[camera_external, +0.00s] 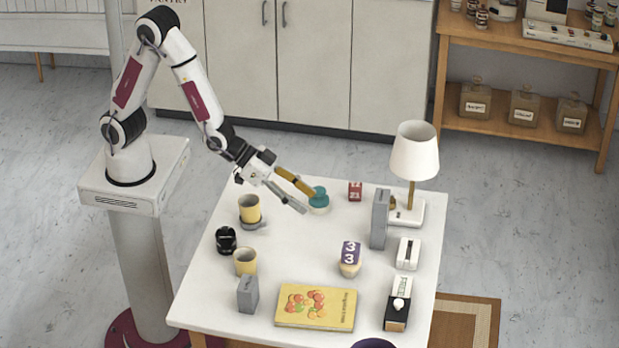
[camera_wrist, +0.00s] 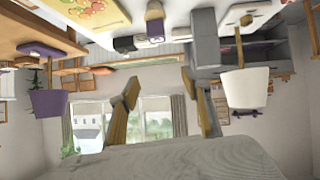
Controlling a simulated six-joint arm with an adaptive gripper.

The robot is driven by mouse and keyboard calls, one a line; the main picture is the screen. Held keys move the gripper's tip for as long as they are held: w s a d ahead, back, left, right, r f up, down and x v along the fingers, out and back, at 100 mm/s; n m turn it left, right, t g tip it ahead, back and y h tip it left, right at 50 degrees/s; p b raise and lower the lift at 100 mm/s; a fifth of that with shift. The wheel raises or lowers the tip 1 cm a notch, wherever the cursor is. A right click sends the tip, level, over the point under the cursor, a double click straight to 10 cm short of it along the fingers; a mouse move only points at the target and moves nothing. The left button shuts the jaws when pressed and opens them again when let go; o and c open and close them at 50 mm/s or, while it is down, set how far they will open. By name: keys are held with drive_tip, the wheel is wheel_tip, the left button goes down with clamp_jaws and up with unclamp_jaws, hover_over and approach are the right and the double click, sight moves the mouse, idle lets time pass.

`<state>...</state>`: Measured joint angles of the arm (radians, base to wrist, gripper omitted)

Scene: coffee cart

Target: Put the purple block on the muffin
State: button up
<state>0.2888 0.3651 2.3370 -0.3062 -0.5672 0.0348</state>
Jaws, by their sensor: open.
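The purple block (camera_external: 350,252) with white figures rests on top of the muffin (camera_external: 349,269), right of the table's middle. The block sits upright and touches the muffin's top; nothing holds it. It also appears, small and upside down, near the top of the wrist view (camera_wrist: 155,27). My gripper (camera_external: 307,201) is open and empty above the back left of the table, beside the teal round object, well apart from the block and muffin. In the wrist view the two fingers (camera_wrist: 166,100) stand wide apart with nothing between them.
A lamp (camera_external: 414,152), grey box (camera_external: 379,219) and red block (camera_external: 355,191) stand at the back right. Yellow cups (camera_external: 249,208), a dark jar (camera_external: 226,240) and grey block (camera_external: 247,295) are left. A yellow book (camera_external: 316,307) lies in front. The table's middle is clear.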

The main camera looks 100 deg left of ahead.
drive_tip(key=s+a+r+g, duration=0.2)
drive_tip(key=s+a+r, duration=0.1)
drive_tip(key=s+r, duration=0.3)
drive_tip(key=s+a+r+g, duration=0.1)
drive_tip(key=s+a+r, duration=0.2)
drive_tip(key=s+r, duration=0.35)
drive_tip(key=s+a+g, duration=0.1)
drive_tip(key=s+a, duration=0.2)
drive_tip(key=s, duration=0.7)
drive_tip(key=s+a+r+g+y, duration=0.1)
drive_tip(key=s+a, duration=0.2)
drive_tip(key=s, duration=0.8)
drive_tip(key=shift+s+g, duration=0.15)
drive_tip(key=shift+g, duration=0.25)
